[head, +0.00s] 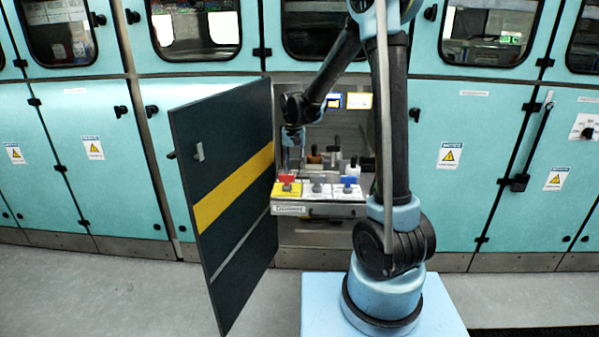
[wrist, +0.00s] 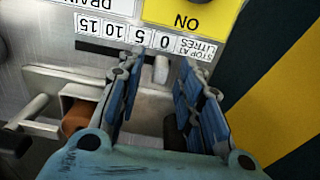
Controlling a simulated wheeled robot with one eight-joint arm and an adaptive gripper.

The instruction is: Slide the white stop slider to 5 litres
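The white stop slider (wrist: 155,103) appears in the wrist view as a pale block between my fingers, with a small pale tab just below the 0 mark. The scale strip (wrist: 140,36) reads upside down: STOP AT LITRES, 0, 5, 10, 15. My gripper (wrist: 160,92) has its two blue-padded fingers apart, one on each side of the pale block. A dark gap shows beside the right finger; contact on the left is unclear. In the head view my gripper (head: 293,150) is over the left of the panel, and the slider is not distinguishable there.
A dark door with a yellow stripe (head: 233,190) stands open left of the panel and close to my gripper. A brown knob (wrist: 77,117) and metal handle (wrist: 25,115) lie left in the wrist view. A white bottle-like part (head: 352,169) stands at the panel's right.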

